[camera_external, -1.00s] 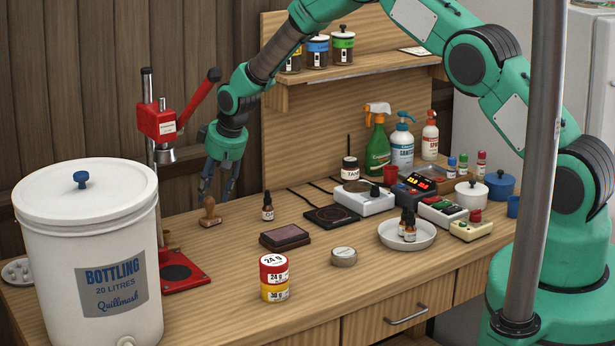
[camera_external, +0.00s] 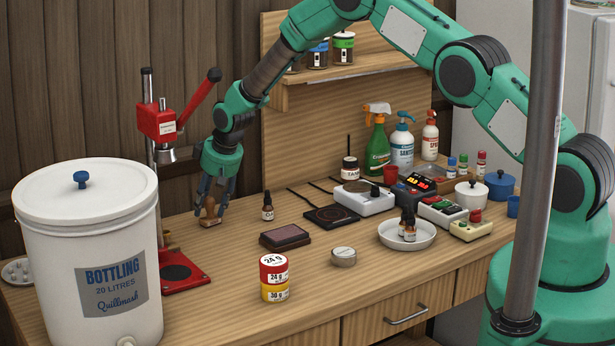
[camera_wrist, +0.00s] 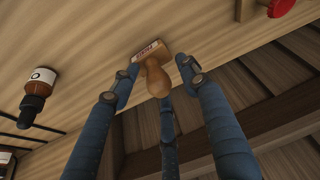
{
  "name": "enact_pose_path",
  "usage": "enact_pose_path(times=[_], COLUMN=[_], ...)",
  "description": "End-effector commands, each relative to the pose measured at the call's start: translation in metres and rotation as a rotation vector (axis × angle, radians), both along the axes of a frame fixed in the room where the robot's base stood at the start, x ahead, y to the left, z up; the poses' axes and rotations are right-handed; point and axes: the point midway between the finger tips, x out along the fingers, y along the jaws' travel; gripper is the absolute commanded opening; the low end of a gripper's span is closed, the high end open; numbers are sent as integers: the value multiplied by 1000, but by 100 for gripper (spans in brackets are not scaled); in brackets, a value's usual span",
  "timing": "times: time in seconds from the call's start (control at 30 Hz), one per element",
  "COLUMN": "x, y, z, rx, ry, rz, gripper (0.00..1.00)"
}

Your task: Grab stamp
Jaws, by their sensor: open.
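The stamp (camera_external: 210,213) has a wooden knob handle and a wooden block base. It stands on the bench between the red press and a small dropper bottle. In the wrist view the stamp (camera_wrist: 155,75) shows a white label on its base, and its handle lies between my fingers. My gripper (camera_external: 212,205) is lowered around the stamp with its fingers apart. In the wrist view my gripper (camera_wrist: 160,80) shows blue fingers on both sides of the handle and a third one below. I see no firm contact.
The red press (camera_external: 158,125) stands just left of the stamp. A dropper bottle (camera_external: 268,207) and an ink pad (camera_external: 285,237) are to the right. A white bottling bucket (camera_external: 90,220) fills the front left. Bare wood lies in front of the stamp.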

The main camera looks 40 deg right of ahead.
Motion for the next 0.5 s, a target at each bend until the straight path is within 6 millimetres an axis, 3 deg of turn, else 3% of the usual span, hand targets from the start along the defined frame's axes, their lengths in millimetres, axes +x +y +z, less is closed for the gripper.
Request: enact_pose_path(times=[0.37,0.5], x=[0,0], y=[0,0], z=[0,0], rx=[0,0], ry=[1,1], rz=[0,0], gripper=[45,17])
